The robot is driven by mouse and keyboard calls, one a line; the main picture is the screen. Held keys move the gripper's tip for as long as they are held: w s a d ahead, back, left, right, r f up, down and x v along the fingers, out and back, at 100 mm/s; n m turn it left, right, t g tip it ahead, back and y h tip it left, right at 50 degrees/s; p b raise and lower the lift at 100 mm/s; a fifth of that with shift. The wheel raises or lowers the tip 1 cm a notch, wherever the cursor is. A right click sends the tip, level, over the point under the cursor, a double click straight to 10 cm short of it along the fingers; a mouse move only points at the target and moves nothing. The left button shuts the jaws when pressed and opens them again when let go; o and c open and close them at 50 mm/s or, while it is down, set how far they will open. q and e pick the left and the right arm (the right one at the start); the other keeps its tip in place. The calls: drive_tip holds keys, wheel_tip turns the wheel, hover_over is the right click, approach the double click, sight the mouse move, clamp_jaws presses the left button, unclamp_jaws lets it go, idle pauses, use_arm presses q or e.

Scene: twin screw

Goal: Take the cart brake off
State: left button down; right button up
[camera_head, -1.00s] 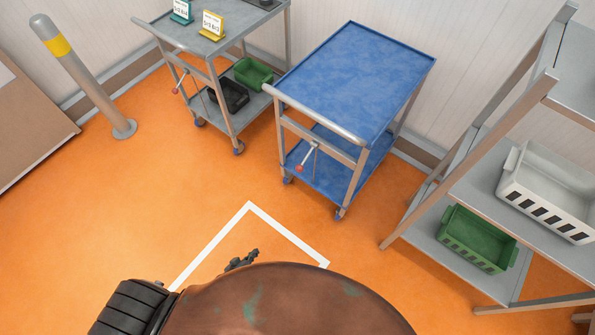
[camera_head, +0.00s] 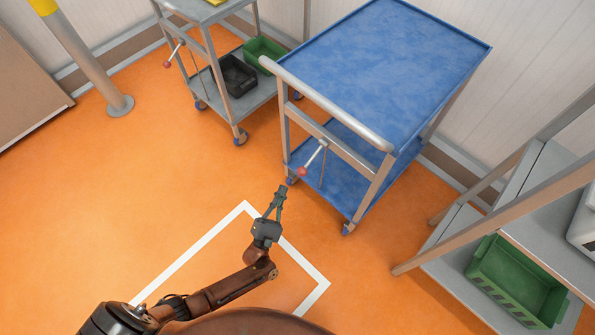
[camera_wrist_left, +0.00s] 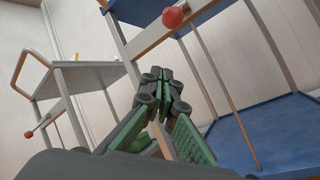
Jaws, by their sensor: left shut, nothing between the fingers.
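The blue cart (camera_head: 385,50) stands at the upper middle, its push handle (camera_head: 325,104) facing me. A brake lever (camera_head: 314,157) with a red knob (camera_head: 302,172) sticks out below that handle. My left gripper (camera_head: 282,188) is shut and empty, just short of the knob and apart from it in the head view. In the left wrist view its closed fingers (camera_wrist_left: 161,78) point up toward the cart, and the red knob (camera_wrist_left: 173,17) is beyond and above the tips. My right gripper is not in view.
A grey cart (camera_head: 226,97) with its own red-knobbed lever (camera_head: 167,64) stands left of the blue one. A shelf rack (camera_head: 470,228) with a green crate (camera_head: 515,280) is at the right. A post (camera_head: 88,62) stands at the left. White lines (camera_head: 195,248) mark open orange floor.

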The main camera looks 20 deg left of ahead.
sight(312, 159)
use_arm(q)
drive_tip(key=b+x, duration=0.1)
drive_tip(key=x, duration=0.9)
drive_tip(key=shift+s+d+r, duration=0.4)
drive_tip(key=shift+s+d, duration=0.25)
drive_tip(key=shift+s+d+r, duration=0.35)
drive_tip(key=shift+s+d, duration=0.25)
drive_tip(key=shift+s, duration=0.1)
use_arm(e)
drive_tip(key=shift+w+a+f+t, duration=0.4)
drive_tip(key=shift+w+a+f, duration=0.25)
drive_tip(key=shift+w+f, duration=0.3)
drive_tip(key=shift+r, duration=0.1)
